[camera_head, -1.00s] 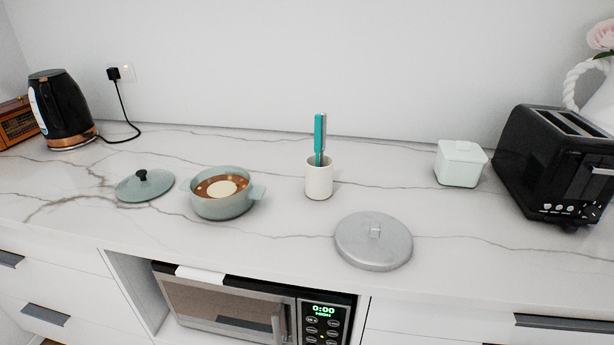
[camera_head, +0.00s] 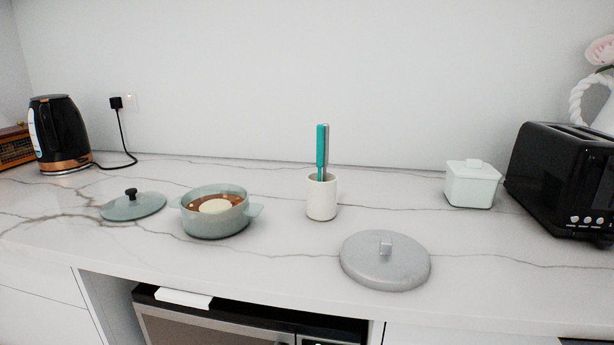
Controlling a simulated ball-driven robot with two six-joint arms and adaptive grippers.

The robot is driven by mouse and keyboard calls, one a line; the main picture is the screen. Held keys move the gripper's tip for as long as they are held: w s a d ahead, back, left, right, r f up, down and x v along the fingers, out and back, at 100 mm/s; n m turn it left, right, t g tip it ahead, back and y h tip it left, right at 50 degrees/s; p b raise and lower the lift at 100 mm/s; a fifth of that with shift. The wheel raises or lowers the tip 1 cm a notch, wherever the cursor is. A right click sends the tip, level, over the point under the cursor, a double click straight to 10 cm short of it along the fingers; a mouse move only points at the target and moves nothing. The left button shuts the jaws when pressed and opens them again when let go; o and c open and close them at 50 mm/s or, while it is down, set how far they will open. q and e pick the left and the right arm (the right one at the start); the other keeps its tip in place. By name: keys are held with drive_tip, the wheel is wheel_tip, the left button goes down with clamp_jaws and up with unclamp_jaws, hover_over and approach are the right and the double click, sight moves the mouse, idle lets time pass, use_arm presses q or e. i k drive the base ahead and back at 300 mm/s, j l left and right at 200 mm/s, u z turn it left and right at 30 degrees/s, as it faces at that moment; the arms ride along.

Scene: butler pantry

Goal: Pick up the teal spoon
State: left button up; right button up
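The teal spoon (camera_head: 321,148) stands upright in a small white cup (camera_head: 322,200) near the middle of the marble counter. Only its teal handle shows above the rim; its lower part is hidden inside the cup. A grey or metallic handle (camera_head: 327,146) stands right beside it in the same cup. Neither of my grippers is in view.
A pale green pot (camera_head: 213,224) and its lid (camera_head: 133,208) sit left of the cup. A round grey lid (camera_head: 385,268) lies front right. A white lidded box (camera_head: 471,186) and a black toaster (camera_head: 561,180) stand right, a black kettle (camera_head: 59,135) far left.

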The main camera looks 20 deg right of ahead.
sight(320, 128)
drive_tip(key=i+j+z, duration=0.1)
drive_tip(key=z, duration=0.25)
drive_tip(key=j+z, duration=0.35)
drive_tip(key=i+j+z, duration=0.1)
drive_tip(key=z, duration=0.25)
drive_tip(key=j, duration=0.1)
